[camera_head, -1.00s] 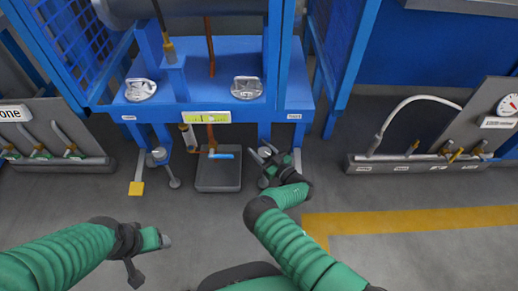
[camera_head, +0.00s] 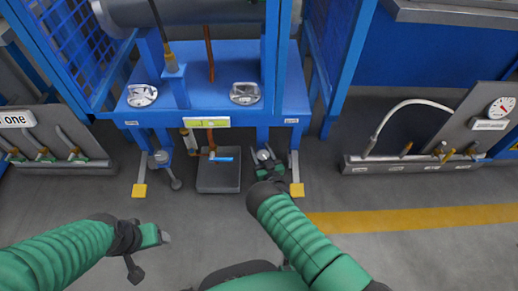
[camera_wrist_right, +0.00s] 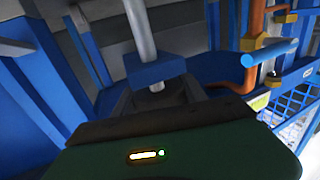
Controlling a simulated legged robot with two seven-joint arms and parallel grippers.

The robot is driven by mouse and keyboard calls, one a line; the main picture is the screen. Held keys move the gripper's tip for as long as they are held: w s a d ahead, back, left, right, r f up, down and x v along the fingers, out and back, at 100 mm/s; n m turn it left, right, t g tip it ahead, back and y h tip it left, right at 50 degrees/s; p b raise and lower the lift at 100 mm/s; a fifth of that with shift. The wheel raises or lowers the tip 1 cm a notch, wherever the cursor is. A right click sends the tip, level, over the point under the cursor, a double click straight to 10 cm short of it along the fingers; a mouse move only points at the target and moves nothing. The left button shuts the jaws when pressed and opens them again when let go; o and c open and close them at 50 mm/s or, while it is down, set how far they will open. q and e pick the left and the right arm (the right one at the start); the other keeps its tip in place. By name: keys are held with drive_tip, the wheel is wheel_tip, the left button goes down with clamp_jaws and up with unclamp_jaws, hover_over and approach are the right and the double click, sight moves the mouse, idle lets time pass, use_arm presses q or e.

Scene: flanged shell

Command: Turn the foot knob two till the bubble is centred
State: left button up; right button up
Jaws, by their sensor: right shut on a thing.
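The yellow-green level vial (camera_head: 208,122) is on the front edge of the blue frame; its bubble is too small to place. A rounded grey foot knob (camera_head: 263,155) is low under the frame's right front corner. My right gripper (camera_head: 265,162) is shut on this foot knob. The right wrist view shows the grey foot rod (camera_wrist_right: 144,35) passing through a blue block (camera_wrist_right: 155,69), while my green gripper body hides the grip. My left gripper (camera_head: 155,247) hangs over clear floor at lower left, away from the frame; its jaw gap is unclear.
Another foot (camera_head: 160,158) stands at the left front corner. A grey box (camera_head: 218,177) and a blue-handled valve (camera_head: 222,159) lie between the feet. A yellow-ended bar (camera_head: 296,188) is right of my gripper. Hose panels stand at both sides.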

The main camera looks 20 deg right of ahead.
drive_tip(key=shift+d+m+g+h+b, duration=0.2)
drive_tip(key=shift+m+h, duration=0.7)
drive_tip(key=shift+h, duration=0.5)
drive_tip(key=shift+d+m+g+h+b, duration=0.1)
drive_tip(key=shift+d+m+h+b, duration=0.1)
drive_tip(key=shift+m+h, duration=0.95)
drive_tip(key=shift+h, duration=0.45)
drive_tip(key=o, duration=1.4)
drive_tip(key=shift+c, duration=0.2)
drive_tip(key=shift+s, duration=0.1)
drive_tip(key=p+v, duration=0.8)
drive_tip(key=v, duration=0.8)
drive_tip(key=shift+s, duration=0.4)
drive_tip(key=shift+a, duration=0.1)
